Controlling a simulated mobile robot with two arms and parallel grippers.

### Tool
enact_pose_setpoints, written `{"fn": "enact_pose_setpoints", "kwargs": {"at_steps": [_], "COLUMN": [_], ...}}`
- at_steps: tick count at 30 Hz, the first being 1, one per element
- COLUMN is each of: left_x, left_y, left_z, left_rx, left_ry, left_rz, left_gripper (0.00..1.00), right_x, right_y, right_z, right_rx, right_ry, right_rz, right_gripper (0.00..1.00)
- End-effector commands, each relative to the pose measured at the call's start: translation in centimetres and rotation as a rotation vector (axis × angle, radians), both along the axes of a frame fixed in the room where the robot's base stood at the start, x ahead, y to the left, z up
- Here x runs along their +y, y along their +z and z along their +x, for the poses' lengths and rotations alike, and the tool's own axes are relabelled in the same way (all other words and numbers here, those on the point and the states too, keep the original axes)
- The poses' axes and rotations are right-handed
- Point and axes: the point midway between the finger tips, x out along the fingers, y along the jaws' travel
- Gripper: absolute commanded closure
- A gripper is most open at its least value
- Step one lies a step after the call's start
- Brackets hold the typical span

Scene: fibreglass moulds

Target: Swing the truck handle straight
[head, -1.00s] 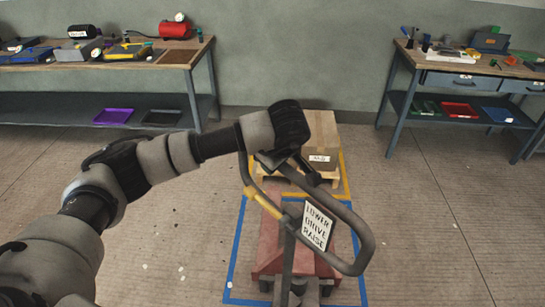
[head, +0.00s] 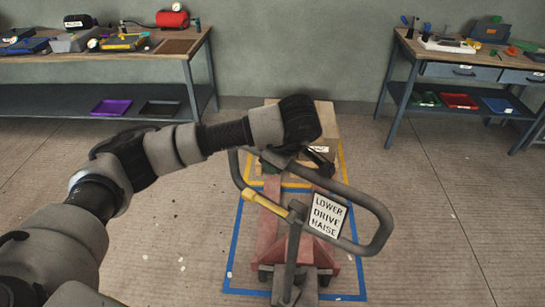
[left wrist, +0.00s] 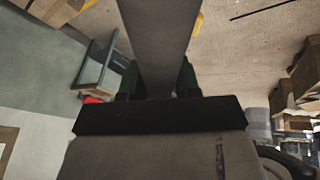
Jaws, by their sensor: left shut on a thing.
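The truck handle (head: 384,222) is a dark grey loop on a post above the red pallet truck (head: 268,232). It carries a white sign reading LOWER DRIVE RAISE (head: 326,216) and a yellow lever (head: 264,203). The loop sits skewed, with its right end lower and nearer than its left end. My left gripper (head: 318,163) is shut on the far bar of the loop; my wrist partly hides the grip. In the left wrist view the grey bar (left wrist: 158,45) runs between the green-tinted fingers (left wrist: 158,82). My right gripper is out of view.
A cardboard box (head: 328,125) stands behind the truck, partly hidden by my arm. Blue tape (head: 234,245) outlines the floor around the truck, with yellow tape (head: 345,175) behind. Workbenches stand at left (head: 90,62) and right (head: 418,50). Floor on both sides is largely clear.

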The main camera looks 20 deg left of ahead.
Motion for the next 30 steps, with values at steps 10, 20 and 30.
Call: {"fn": "enact_pose_setpoints", "kwargs": {"at_steps": [10, 20, 30], "left_x": [-1.9, -2.2, -2.9], "left_y": [0.6, 0.2, 0.8], "left_z": [-1.6, -2.0, -2.3], "left_rx": [-0.002, -0.008, -0.008], "left_ry": [0.200, 0.264, 0.339], "left_rz": [-0.012, -0.013, -0.011], "left_gripper": [1.00, 1.00, 1.00], "right_x": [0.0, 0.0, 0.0], "right_y": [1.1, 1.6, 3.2], "right_z": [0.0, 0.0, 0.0], "right_rx": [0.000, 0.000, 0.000], "right_ry": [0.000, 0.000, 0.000], "right_rz": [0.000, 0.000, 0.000], "right_gripper": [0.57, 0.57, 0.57]}}
